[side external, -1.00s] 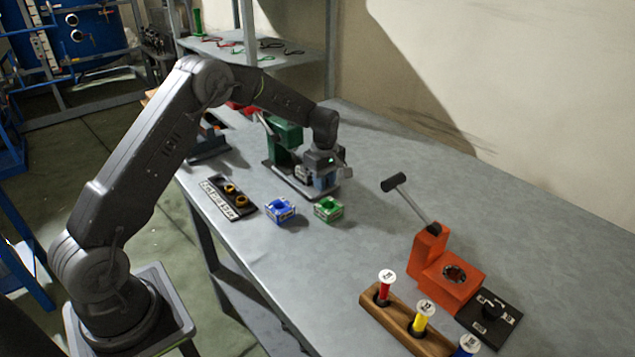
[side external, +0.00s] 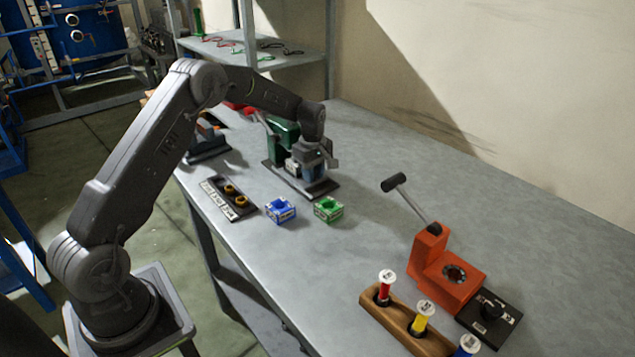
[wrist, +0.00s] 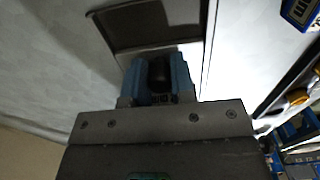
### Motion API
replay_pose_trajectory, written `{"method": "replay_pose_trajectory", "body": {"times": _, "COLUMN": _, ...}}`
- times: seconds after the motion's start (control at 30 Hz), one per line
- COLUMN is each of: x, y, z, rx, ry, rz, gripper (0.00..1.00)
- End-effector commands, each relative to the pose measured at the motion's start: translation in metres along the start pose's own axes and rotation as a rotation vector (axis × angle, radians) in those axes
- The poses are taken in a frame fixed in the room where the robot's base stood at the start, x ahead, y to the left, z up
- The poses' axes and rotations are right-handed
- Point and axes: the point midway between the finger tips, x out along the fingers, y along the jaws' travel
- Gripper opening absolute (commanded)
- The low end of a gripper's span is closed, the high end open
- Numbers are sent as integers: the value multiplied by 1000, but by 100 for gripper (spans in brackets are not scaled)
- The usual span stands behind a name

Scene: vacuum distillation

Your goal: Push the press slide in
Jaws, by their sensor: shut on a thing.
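The green press (side external: 285,135) stands on a dark base plate toward the back of the bench. My gripper (side external: 315,172) is at the front of this press, low over the plate, with its blue fingers pointing down. In the wrist view my gripper (wrist: 157,78) is shut on a black knob (wrist: 157,72), which appears to be the press slide's handle. A dark rimmed plate (wrist: 150,25) lies just beyond the fingers. The slide itself is mostly hidden behind my gripper in the side view.
A blue block (side external: 280,210) and a green block (side external: 328,209) sit in front of the press. A labelled dark rack (side external: 230,197) is to their left. An orange press (side external: 445,270) and a wooden vial holder (side external: 405,325) stand at the lower right.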

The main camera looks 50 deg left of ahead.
Motion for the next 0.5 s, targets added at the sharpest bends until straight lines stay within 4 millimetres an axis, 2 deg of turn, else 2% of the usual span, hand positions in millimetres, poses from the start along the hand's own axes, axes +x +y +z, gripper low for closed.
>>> {"method": "replay_pose_trajectory", "body": {"times": 0.5, "x": 0, "y": 0, "z": -25, "rx": -2, "ry": 1, "rz": 2, "gripper": 6}}
